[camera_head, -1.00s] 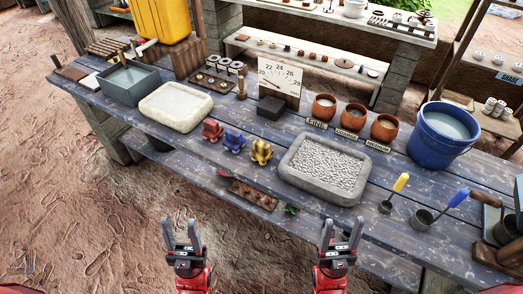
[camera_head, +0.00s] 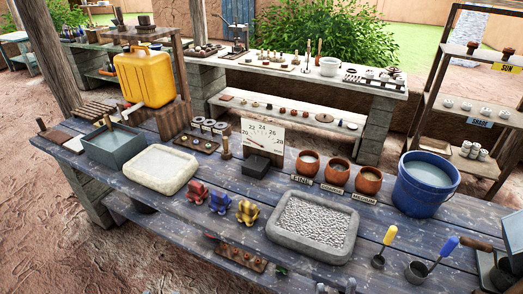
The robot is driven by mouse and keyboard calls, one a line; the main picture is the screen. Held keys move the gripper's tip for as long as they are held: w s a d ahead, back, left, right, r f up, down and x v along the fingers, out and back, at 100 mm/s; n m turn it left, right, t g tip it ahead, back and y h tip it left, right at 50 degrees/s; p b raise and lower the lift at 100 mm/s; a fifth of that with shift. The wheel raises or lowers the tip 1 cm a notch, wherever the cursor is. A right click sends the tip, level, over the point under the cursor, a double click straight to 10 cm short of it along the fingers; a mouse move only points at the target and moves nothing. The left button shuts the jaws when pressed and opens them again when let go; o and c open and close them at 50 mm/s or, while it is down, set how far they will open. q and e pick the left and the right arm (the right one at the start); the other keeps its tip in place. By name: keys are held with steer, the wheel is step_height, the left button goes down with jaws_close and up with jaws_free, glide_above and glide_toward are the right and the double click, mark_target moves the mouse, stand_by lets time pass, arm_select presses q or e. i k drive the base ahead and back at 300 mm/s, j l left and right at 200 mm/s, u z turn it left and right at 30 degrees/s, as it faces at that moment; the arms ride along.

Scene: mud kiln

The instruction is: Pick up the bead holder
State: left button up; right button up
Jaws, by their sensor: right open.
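I cannot tell which of these is the bead holder. The tips of my right gripper (camera_head: 336,288) just show at the bottom edge, open and apart, with nothing visible between them. They are near the table's front, right of the wooden strip. My left gripper is out of view.
The blue plank table (camera_head: 195,232) also bears a pale stone basin (camera_head: 160,171), three small coloured figures (camera_head: 220,202), a gravel tray (camera_head: 315,226), clay pots (camera_head: 337,173) and a blue bucket (camera_head: 425,185). Scoops (camera_head: 384,245) stand front right. Dirt floor lies at front left.

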mark_target(247, 212)
steer(key=i+j+z, duration=0.1)
steer(key=j, duration=0.35)
steer(key=i+j+z, duration=0.15)
steer(key=j, duration=0.3)
steer(key=i+j+z, duration=0.1)
steer(key=j, duration=0.4)
steer(key=i+j+z, duration=0.1)
steer(key=j, duration=0.35)
